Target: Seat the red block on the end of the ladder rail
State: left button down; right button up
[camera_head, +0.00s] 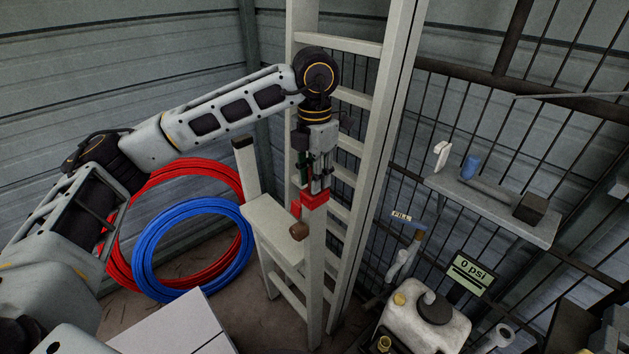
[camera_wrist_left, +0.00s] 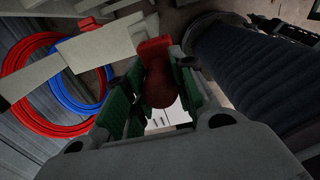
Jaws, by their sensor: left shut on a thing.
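The red block (camera_head: 314,201) is in my left gripper (camera_head: 317,184), at the top end of a pale ladder rail (camera_head: 315,262). The gripper points down and is shut on the block. From this angle I cannot tell whether the block sits fully on the rail end or just above it. In the left wrist view, the red block (camera_wrist_left: 154,47) lies beyond the green finger pads (camera_wrist_left: 150,97), with a rounded dark red part (camera_wrist_left: 160,86) between them. A pale rail shows beside the block there. My right gripper is not in view.
A second, smaller red piece (camera_head: 296,209) and a brown knob (camera_head: 299,231) are by the pale step (camera_head: 272,224). A tall ladder (camera_head: 376,150) stands close behind. A shelf (camera_head: 490,213) and a white tank (camera_head: 450,324) are right.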

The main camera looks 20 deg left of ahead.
pick_arm(q)
jog(key=shift+w+a, duration=0.25)
jog(key=shift+w, duration=0.5)
jog(key=shift+w+a, duration=0.2)
jog(key=shift+w, duration=0.55)
jog(key=shift+f+b, duration=1.25)
jog(key=shift+f, duration=0.2)
dwell(3.2)
jog(key=c, duration=1.1)
grip_release()
jog(key=shift+r, duration=0.15)
